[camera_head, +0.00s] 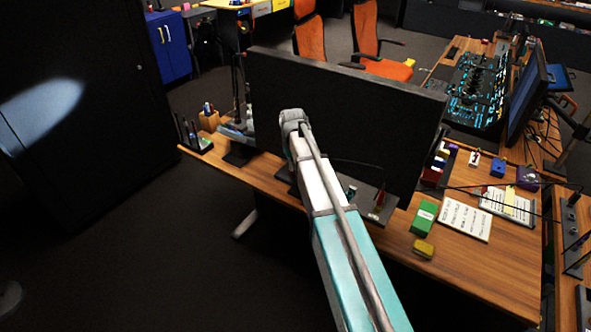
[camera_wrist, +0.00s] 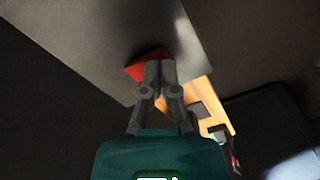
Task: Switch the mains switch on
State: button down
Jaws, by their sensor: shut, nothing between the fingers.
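My gripper (camera_wrist: 160,68) is shut and empty in the wrist view, with its two dark fingertips together. A red piece (camera_wrist: 136,69) shows right behind and to the left of the fingertips, at the lower edge of a grey flat surface (camera_wrist: 100,45). I cannot tell whether the red piece is the mains switch, or whether the fingertips touch it. In the head view a low dark panel (camera_head: 377,207) on the desk is partly hidden by my arm. No mains switch can be made out there, and my gripper is hidden.
A big black monitor (camera_head: 375,125) stands upright on the wooden desk (camera_head: 490,262), beside my arm. A green box (camera_head: 424,218), a yellow block (camera_head: 423,249) and papers (camera_head: 464,219) lie to the right. A pen holder (camera_head: 196,139) stands at the left end. The floor at left front is clear.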

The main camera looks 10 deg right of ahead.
jog(key=shift+f, duration=0.3)
jog(key=shift+r, duration=0.2)
jog(key=shift+r+p, duration=3.35)
jog(key=shift+r, duration=0.05)
jog(key=s+m, duration=0.3)
jog(key=s, duration=2.2)
jog(key=shift+s, duration=0.15)
jog(key=shift+d, duration=0.1)
